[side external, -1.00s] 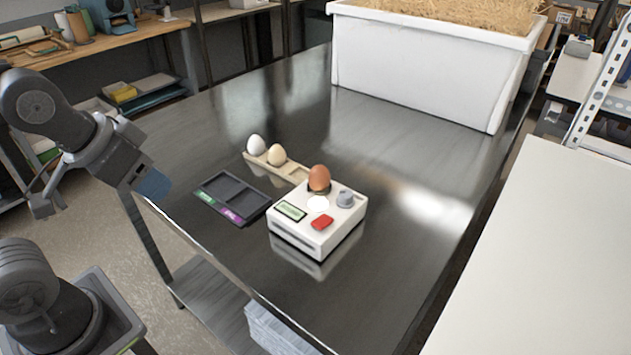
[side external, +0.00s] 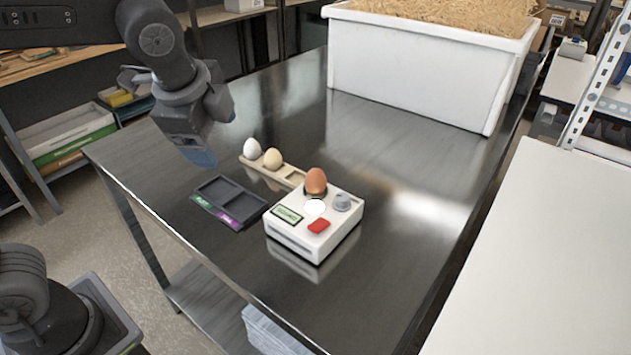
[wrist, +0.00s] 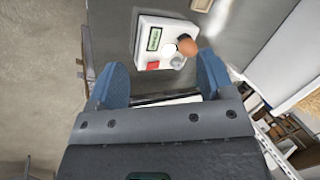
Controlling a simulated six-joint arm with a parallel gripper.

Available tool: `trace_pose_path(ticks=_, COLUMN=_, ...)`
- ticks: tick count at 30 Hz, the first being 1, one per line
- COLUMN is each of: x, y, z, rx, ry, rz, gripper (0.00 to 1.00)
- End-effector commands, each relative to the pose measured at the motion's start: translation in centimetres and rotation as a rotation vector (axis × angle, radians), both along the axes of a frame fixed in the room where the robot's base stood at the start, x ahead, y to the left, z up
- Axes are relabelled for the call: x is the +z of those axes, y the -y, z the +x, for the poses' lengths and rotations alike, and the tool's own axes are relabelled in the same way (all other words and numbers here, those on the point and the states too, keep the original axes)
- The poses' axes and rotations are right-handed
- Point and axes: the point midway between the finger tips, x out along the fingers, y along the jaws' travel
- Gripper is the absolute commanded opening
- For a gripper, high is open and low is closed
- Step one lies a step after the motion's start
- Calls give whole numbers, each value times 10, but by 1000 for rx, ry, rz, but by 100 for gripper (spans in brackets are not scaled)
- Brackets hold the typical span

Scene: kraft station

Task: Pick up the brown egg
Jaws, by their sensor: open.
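The brown egg (side external: 316,181) stands upright on top of a white device (side external: 300,246) with a small screen, a red button and a grey knob. In the wrist view the brown egg (wrist: 187,46) shows at the edge of the white device (wrist: 148,61), beyond my right fingertip. My gripper (side external: 200,155) is in the air to the left of the device, above the table and pointing down. In the wrist view my gripper (wrist: 160,80) has its blue fingers wide apart with nothing between them.
A wooden rack (side external: 291,177) behind the device holds a white egg (side external: 252,149) and a cream egg (side external: 272,159). A dark two-compartment tray (side external: 257,211) lies left of the device, empty. A large white bin (side external: 410,75) of straw stands at the back. The table's right side is clear.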

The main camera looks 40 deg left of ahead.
Motion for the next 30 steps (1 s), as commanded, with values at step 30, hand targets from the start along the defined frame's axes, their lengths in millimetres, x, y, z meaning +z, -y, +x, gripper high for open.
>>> trace_pose_path(ticks=30, x=-92, y=87, z=141, rx=-1089, ry=-299, rz=638, gripper=75)
